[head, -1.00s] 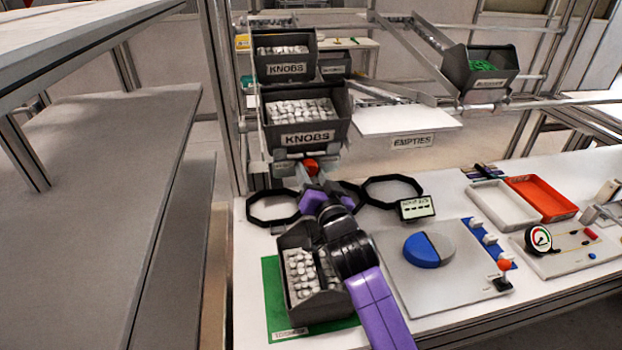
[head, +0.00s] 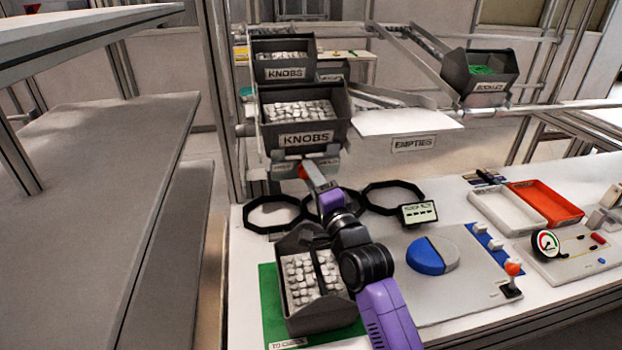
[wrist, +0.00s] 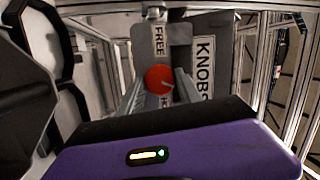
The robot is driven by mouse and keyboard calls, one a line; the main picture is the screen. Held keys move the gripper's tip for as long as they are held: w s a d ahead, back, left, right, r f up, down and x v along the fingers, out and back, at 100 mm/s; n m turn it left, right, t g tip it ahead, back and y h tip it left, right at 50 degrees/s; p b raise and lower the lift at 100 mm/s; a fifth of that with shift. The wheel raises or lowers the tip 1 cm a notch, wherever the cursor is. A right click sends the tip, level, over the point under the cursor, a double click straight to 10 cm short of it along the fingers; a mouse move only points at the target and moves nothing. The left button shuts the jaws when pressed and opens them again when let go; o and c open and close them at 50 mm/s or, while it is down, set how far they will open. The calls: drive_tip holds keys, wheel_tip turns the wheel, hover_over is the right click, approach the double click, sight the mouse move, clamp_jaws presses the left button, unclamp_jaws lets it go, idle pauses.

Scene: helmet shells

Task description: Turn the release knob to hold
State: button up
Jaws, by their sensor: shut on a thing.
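The red release knob (head: 302,171) sits on a grey plate below the lower knobs bin in the head view. My gripper (head: 310,178) reaches it from the front and covers part of it. In the wrist view the round red knob (wrist: 158,79) is between the two grey fingers of my gripper (wrist: 160,90), which are shut on it. A FREE label (wrist: 159,40) shows on the plate beside the knob. A second label is mostly hidden behind the knob and gripper. I cannot read the knob's exact setting.
The lower knobs bin (head: 258,132) is right above the knob, with an empties shelf (head: 400,122) to its right. Black octagonal rings (head: 270,228) lie on the bench under my arm. A dark bin of white pieces (head: 318,325) stands on a green mat close by my arm.

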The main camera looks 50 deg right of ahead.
drive_tip(key=shift+f+m, duration=0.1)
drive_tip(key=shift+m, duration=1.7)
drive_tip(key=shift+t, duration=0.3)
drive_tip(key=o, duration=1.4)
drive_tip(key=shift+c, duration=0.2)
drive_tip(key=v, duration=0.7)
drive_tip(key=shift+s+a, duration=0.15)
drive_tip(key=shift+s, duration=0.15)
drive_tip(key=shift+f, duration=0.15)
